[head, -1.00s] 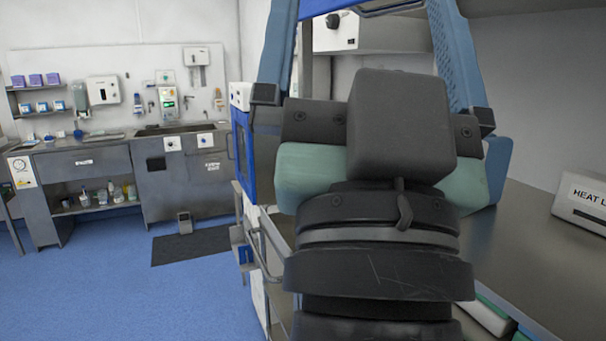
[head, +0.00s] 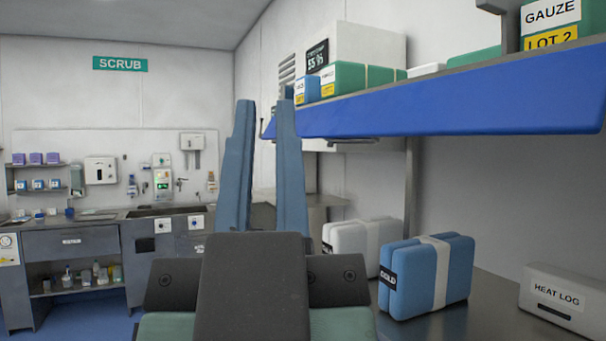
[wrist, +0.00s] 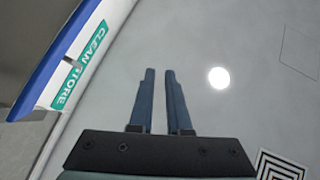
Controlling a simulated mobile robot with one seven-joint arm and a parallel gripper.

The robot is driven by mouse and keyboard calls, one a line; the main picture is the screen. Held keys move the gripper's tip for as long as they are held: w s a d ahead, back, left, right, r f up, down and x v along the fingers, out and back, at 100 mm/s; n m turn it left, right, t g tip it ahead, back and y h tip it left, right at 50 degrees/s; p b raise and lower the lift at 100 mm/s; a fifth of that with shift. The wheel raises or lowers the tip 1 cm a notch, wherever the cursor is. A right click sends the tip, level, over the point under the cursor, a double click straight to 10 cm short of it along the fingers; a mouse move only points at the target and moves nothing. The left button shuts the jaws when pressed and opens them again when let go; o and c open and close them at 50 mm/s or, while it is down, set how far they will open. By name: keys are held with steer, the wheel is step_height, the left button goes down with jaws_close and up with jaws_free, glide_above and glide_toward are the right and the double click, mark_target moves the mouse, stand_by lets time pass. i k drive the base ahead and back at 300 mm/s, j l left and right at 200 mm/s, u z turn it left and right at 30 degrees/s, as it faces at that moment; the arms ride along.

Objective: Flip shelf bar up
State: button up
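The shelf bar appears to be the long blue strip (head: 450,108) along the shelf's front edge, at upper right in the head view. In the wrist view a blue edge (wrist: 45,70) shows at upper left, beside a green CLEAN STORE sign. In the wrist view my gripper (wrist: 159,70) is empty and apart from the blue edge. A narrow gap shows between its two blue fingers.
Boxes (head: 345,78) stand on the shelf. Below it, a blue COLD pack (head: 425,277), a white pack (head: 352,248) and a HEAT LOG box (head: 560,300) sit on the grey counter (head: 450,322). A scrub sink (head: 175,211) stands at the far left.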

mark_target(563, 92)
steer(key=k, duration=0.5)
steer(key=z, duration=1.1)
steer(key=i+j, duration=0.1)
steer(key=j, duration=0.5)
steer(key=i+j, duration=0.15)
steer(key=j, duration=0.45)
steer(key=i+j, duration=0.1)
steer(key=j, duration=0.5)
steer(key=i+j+z, duration=0.1)
steer(key=j, duration=0.5)
steer(key=i+j, duration=0.1)
steer(key=j, duration=0.5)
steer(key=i+l, duration=0.35)
